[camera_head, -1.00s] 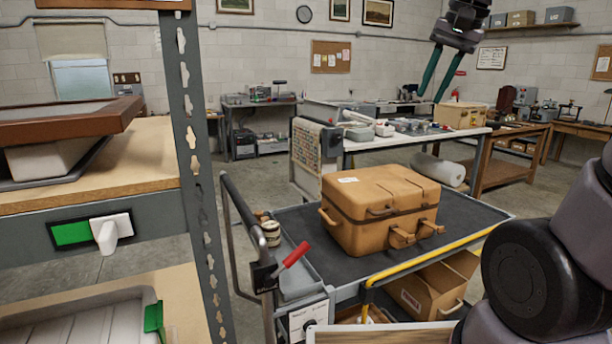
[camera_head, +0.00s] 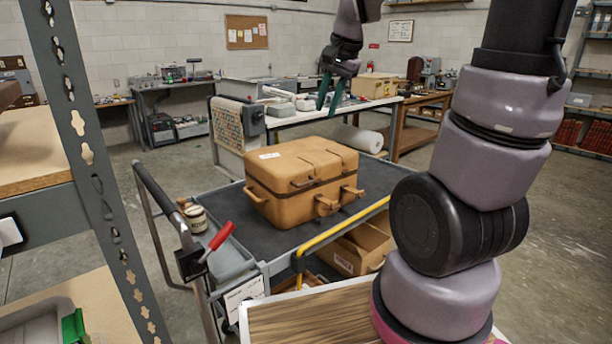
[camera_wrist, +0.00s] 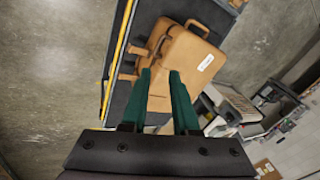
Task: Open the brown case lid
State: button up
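The brown case (camera_head: 290,205) stands shut on the dark mat of a cart (camera_head: 255,238) in the head view. Its lid (camera_head: 300,162) is down, with a white label on top and handles and latches on the sides. My gripper (camera_head: 330,104) is in the air above and behind the case, its two green fingers pointing down and apart. In the wrist view the gripper (camera_wrist: 160,72) is open and empty, and the case (camera_wrist: 185,55) shows beyond the fingertips, with the label towards the right. The fingers hide part of the case there.
A metal shelf post (camera_head: 95,170) stands at the left. The cart carries a side tray with a red-handled tool (camera_head: 218,240) and a jar (camera_head: 196,218). A yellow rail (camera_head: 340,229) runs along its front. A white workbench (camera_head: 320,115) stands behind.

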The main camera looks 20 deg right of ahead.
aim_at(309, 182)
jog(key=w+f+m, duration=0.1)
jog(key=w+f, duration=0.3)
jog(key=f, duration=0.4)
jog(key=w+f+m+g, duration=0.1)
jog(key=w+f, duration=0.2)
jog(key=f, duration=0.5)
jog(key=w+a+f+m+g, duration=0.1)
jog(key=w+f, duration=0.3)
jog(key=f, duration=0.4)
jog(key=shift+w+m+h, duration=0.3)
jog(key=shift+m+h, duration=0.1)
jog(key=shift+m, duration=0.1)
grip_shut()
